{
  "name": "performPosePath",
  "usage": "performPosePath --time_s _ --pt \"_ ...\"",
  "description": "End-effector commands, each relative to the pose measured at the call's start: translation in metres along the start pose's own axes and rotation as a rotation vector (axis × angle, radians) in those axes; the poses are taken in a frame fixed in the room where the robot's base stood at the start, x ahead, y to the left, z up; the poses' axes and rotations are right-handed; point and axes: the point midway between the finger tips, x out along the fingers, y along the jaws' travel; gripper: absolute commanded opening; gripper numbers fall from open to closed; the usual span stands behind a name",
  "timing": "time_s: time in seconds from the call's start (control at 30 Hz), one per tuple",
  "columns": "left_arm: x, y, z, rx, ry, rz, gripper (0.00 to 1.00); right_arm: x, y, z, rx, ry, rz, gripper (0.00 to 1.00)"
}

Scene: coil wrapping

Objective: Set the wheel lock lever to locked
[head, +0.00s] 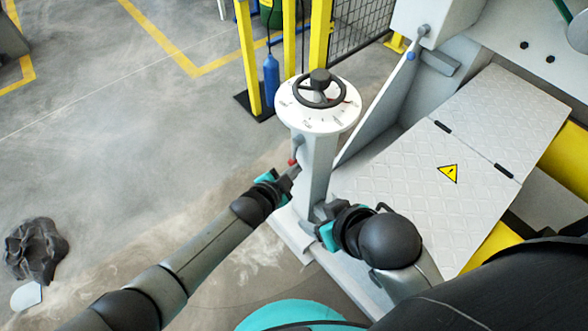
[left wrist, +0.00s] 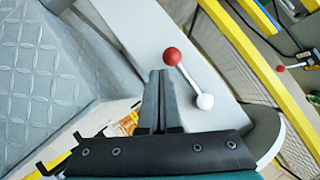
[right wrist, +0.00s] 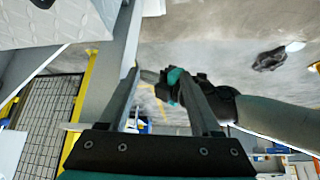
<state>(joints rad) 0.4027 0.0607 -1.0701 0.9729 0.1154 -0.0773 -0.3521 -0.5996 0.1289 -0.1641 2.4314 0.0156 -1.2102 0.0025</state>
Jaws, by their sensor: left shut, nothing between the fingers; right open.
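The wheel lock lever is a short rod with a red ball knob (left wrist: 171,56) and a white ball end (left wrist: 205,101), on the side of the grey pedestal (head: 319,165). In the head view the red knob (head: 292,162) is on the pedestal's left side. My left gripper (head: 293,172) is shut and empty just below the knob. In the left wrist view its fingertips (left wrist: 160,73) are close beside the knob; I cannot tell if they touch. My right gripper (head: 320,211) is low by the pedestal; in the right wrist view its fingers (right wrist: 160,65) are spread apart.
A black handwheel (head: 319,88) sits over a white dial (head: 300,120) on top of the pedestal. A tread-plate platform (head: 420,190) with a warning sign lies to the right. Yellow posts (head: 247,55) and a blue bottle (head: 271,80) stand behind. Floor at left is mostly clear.

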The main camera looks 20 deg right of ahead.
Motion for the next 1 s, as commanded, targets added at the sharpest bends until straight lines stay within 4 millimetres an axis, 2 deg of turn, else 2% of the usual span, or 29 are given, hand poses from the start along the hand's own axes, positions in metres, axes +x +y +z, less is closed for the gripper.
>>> performPosePath --time_s 0.77,1.0 --pt "0.0 0.001 0.001 -0.001 0.0 0.0 0.0 0.002 -0.002 -0.001 -0.002 0.01 -0.004 0.65" --pt "-0.013 0.0 0.0 -0.001 0.0 0.001 0.0 -0.004 0.008 0.01 0.005 -0.089 0.021 0.65"
